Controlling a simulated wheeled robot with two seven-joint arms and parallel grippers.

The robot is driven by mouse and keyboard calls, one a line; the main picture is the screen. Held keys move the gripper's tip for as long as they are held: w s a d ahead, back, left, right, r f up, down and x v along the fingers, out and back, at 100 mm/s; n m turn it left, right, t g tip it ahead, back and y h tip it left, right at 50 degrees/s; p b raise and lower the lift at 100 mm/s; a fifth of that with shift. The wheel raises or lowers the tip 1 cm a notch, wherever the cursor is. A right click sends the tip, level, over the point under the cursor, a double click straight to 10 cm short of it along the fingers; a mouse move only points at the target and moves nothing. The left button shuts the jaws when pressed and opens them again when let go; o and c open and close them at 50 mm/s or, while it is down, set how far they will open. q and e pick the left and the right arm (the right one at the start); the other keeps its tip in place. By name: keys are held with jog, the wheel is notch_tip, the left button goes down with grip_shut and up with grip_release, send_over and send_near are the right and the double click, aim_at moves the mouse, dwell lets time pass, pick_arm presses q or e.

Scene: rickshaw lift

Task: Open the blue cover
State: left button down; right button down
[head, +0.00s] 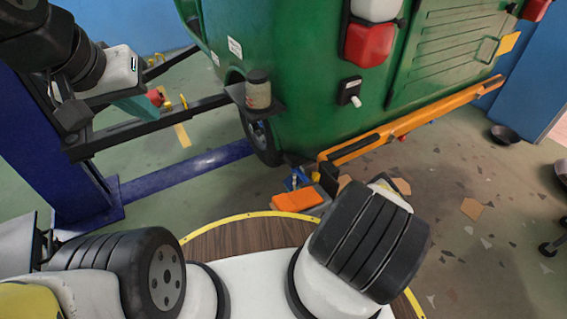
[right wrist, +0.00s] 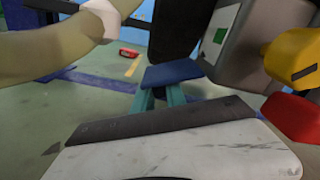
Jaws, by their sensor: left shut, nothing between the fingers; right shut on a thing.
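In the right wrist view, a flat blue piece (right wrist: 172,74), which looks like the blue cover, sits at the teal fingers of my right gripper (right wrist: 170,100). The gripper is shut on it. How far the cover is raised cannot be told. In the head view my right forearm hides most of that area. My left gripper (head: 138,107), with a teal finger part showing, is at the upper left beside the lift arm, shut and empty. It is apart from the small blue object (head: 297,179) near the middle.
The green rickshaw (head: 290,100) stands ahead, with an orange bar (head: 400,120) along its lower edge. A blue lift post (head: 45,150) is at the left. A grey box (right wrist: 235,45) with yellow and red knobs is close at right in the wrist view. Floor at right has scattered scraps.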

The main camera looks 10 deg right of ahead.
dwell(0.7)
jog(key=n, duration=0.1)
jog(key=d+f+n, duration=0.1)
jog(key=n, duration=0.1)
jog(key=shift+w, duration=0.2)
jog(key=shift+w+d+f+n, duration=0.1)
jog(key=shift+d+n, duration=0.2)
jog(key=shift+n, duration=0.25)
jog(key=shift+w+d+f+n, duration=0.1)
jog(key=shift+d+n, duration=0.15)
jog(key=shift+n, duration=0.3)
jog(key=c, duration=1.4)
grip_release()
jog(key=shift+o, duration=0.2)
jog(key=v, duration=0.8)
